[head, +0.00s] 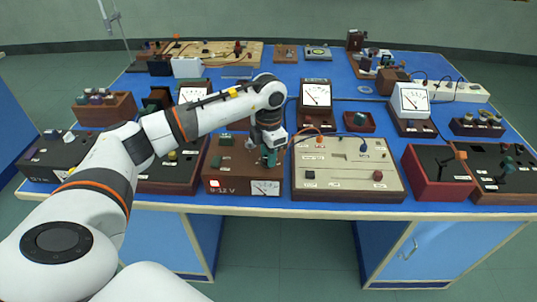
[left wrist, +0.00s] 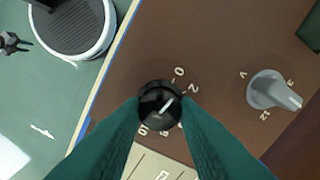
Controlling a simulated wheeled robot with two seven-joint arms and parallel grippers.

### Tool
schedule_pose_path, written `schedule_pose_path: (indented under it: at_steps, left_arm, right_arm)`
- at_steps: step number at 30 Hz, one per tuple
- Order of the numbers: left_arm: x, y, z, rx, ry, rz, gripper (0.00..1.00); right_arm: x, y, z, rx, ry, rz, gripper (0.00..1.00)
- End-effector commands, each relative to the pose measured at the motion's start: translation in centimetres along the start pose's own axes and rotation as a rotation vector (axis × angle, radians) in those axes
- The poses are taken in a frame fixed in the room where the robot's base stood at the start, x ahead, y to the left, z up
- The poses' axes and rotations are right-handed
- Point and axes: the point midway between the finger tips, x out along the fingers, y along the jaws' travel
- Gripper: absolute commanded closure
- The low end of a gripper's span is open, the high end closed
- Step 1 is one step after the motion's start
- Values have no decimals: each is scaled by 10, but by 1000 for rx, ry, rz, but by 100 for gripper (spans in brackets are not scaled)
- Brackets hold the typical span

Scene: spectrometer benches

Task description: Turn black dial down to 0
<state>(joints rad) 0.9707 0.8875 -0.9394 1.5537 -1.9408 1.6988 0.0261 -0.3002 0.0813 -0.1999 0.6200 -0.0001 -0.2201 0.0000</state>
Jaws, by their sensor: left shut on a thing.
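The black dial (left wrist: 152,92) sits on the brown face of a supply box and shows in the left wrist view between my green fingers. Its white pointer line slants up and right, roughly toward the printed 2, with the 0 mark just beyond. My left gripper (left wrist: 161,108) is shut on the dial from both sides; the fingers hide part of its lower edge. In the head view the left gripper (head: 269,156) stands over the brown 0-12 V box (head: 228,167) and hides the dial there. My right gripper is not in view.
A grey knob (left wrist: 272,91) stands on the same face, right of the dial. In the head view, the box carries a lit switch (head: 214,184) and a meter (head: 265,188). A cream panel box (head: 345,185) stands close on its right. Other instruments crowd the blue bench.

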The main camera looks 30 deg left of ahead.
Motion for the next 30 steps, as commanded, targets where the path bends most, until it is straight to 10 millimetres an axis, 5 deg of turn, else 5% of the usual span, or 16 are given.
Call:
schedule_pose_path:
  at_steps: [26, 27, 30]
  left_arm:
    - [-2, -2, 0, -169, 4, -2, 94]
    - [-2, -2, 0, -169, 4, -2, 70]
    - [-2, -2, 0, -168, 3, -2, 54]
  right_arm:
    - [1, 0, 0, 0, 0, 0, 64]
    - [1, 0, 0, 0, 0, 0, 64]
    - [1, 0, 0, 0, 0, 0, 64]
